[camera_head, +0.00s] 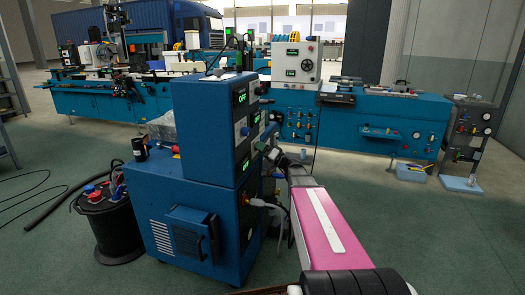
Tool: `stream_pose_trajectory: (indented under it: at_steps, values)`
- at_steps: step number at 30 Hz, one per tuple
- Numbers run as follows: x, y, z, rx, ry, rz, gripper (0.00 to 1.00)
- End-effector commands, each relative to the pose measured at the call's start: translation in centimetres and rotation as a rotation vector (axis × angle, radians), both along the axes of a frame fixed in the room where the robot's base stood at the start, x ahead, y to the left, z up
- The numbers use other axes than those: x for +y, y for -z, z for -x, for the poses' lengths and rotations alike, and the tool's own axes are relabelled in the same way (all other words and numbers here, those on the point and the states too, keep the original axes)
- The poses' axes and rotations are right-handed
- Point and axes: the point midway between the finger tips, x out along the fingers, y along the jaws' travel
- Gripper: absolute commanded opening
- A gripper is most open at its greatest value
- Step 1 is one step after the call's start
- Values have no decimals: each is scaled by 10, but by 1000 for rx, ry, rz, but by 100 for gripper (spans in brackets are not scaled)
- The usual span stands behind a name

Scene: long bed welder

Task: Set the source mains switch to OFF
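The welding source (207,130) is a tall blue cabinet on a wider blue base at the centre. Its control panel (248,125) faces right and shows at a steep angle, with a green OFF readout (241,96) at its top and several small green displays and knobs. I cannot pick out the mains switch for certain among these controls. My arm reaches in from the bottom right. My gripper (268,148) is small and dark beside the panel's lower right edge. I cannot tell whether it touches anything or whether its fingers are open.
A black drum (118,232) with red and blue connectors stands left of the source, and a dark hose lies on the floor. A long teal welder bed (400,112) runs behind. A grey panel stand (470,130) is at right.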

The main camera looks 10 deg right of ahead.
Motion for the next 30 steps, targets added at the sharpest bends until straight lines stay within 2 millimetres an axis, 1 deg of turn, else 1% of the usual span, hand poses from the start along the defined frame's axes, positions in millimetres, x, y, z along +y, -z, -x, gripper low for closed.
stream_pose_trajectory:
  at_steps: [7,11,14,24,30]
  values:
    - [-1,-1,-1,0,1,-4,87]
    - [-4,1,4,1,2,-5,87]
    - [-13,4,13,1,3,-5,87]
    - [-54,21,56,0,4,-4,87]
    - [-69,27,71,0,2,-3,87]
